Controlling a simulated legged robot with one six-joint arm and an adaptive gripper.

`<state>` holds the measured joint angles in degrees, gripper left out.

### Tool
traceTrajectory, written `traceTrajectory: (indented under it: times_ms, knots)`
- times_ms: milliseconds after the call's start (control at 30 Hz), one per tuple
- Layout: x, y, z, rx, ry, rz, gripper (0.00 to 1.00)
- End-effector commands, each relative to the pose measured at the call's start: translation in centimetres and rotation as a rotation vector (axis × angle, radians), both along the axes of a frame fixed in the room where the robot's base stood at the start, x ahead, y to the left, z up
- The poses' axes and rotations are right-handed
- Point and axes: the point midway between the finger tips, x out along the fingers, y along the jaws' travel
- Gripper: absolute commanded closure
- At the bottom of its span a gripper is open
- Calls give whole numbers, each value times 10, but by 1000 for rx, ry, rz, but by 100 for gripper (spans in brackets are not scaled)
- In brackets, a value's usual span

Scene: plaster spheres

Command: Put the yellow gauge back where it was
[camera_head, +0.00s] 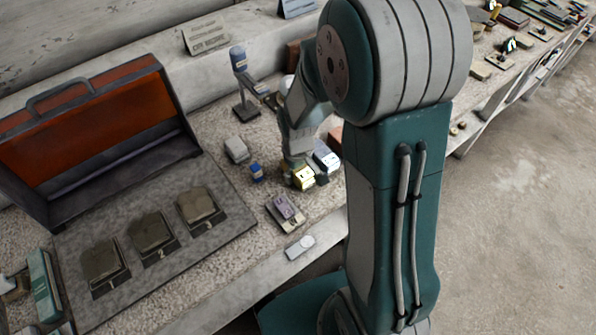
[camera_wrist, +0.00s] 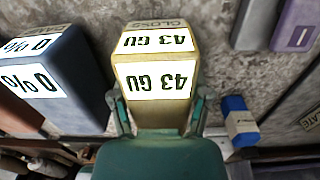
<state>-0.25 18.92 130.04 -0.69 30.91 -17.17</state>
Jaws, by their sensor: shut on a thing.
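The yellow gauge (camera_wrist: 155,30) stands between my two gripper fingers in the wrist view, with "43 GU" on its white faces and a "GLOSS" label. My gripper (camera_wrist: 159,105) is shut on it, one green finger at each side. In the head view the yellow gauge (camera_head: 304,179) is small, at the end of my arm above the worktop. My gripper (camera_head: 299,172) is partly hidden there by my own wrist. I cannot tell whether the gauge touches the surface.
A dark blue gauge reading 0% (camera_wrist: 60,95) stands close left of the yellow one; it also shows in the head view (camera_head: 326,158). Numbered blocks on a board (camera_head: 152,235) lie left.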

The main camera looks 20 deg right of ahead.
Motion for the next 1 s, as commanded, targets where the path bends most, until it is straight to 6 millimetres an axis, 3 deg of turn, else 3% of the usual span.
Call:
traceTrajectory:
  times_ms: [233, 267, 300, 333, 767, 867, 1000]
  knots:
    - [0, 0, -2, 0, 0, 0, 76]
    - [0, 0, -2, 0, 0, 0, 25]
    - [0, 0, -2, 0, 0, 0, 7]
    - [0, 0, -2, 0, 0, 0, 4]
    - [0, 0, 0, 0, 0, 0, 4]
    - [1, 0, 9, 0, -3, 0, 4]
    - [1, 0, 34, 0, -7, 0, 4]
